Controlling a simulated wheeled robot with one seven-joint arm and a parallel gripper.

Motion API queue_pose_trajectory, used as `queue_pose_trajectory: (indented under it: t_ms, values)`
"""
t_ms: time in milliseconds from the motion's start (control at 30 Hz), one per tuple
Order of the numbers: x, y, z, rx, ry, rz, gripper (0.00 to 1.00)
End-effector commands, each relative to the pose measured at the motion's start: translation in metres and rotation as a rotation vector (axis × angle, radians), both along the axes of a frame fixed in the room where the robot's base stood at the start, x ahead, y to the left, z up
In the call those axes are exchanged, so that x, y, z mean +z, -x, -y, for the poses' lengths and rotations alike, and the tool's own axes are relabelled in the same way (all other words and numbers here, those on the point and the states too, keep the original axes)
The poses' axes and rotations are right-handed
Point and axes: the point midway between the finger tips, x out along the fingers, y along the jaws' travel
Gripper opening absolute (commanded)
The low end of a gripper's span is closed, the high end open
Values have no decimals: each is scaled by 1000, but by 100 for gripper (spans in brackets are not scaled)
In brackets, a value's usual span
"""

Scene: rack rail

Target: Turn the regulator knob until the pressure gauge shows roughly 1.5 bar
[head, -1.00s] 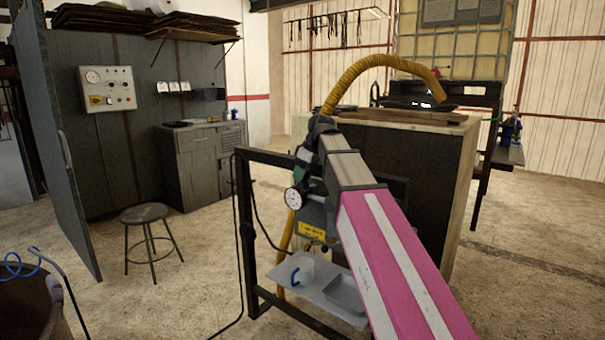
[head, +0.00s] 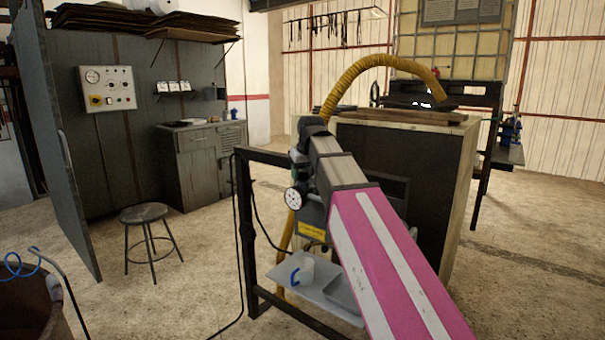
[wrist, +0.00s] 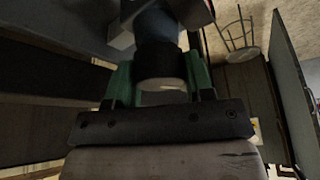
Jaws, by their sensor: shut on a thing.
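In the wrist view my gripper (wrist: 160,72) has its two green fingers on either side of the regulator knob (wrist: 160,58), a dark round knob with a pale end face. The fingers are closed on it. A blue body shows just beyond the knob. In the head view the white round pressure gauge (head: 294,199) sits on the rack, just left of my arm. Its dial is too small to read the needle surely. My wrist and arm hide the knob and most of the regulator in the head view.
The dark rack frame (head: 246,215) stands left of the gauge. A tray (head: 318,296) below bears a clear cup with a blue handle. A yellow hose (head: 380,62) arches behind my arm. A stool (head: 145,214) stands left on open floor.

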Motion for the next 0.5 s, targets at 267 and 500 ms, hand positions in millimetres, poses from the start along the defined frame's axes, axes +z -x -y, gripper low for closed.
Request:
queue_pose_trajectory:
  t_ms: [267,500]
  values:
    - [1,-1,-1,-196,-1,3,25]
    - [1,-1,-1,-296,-2,3,25]
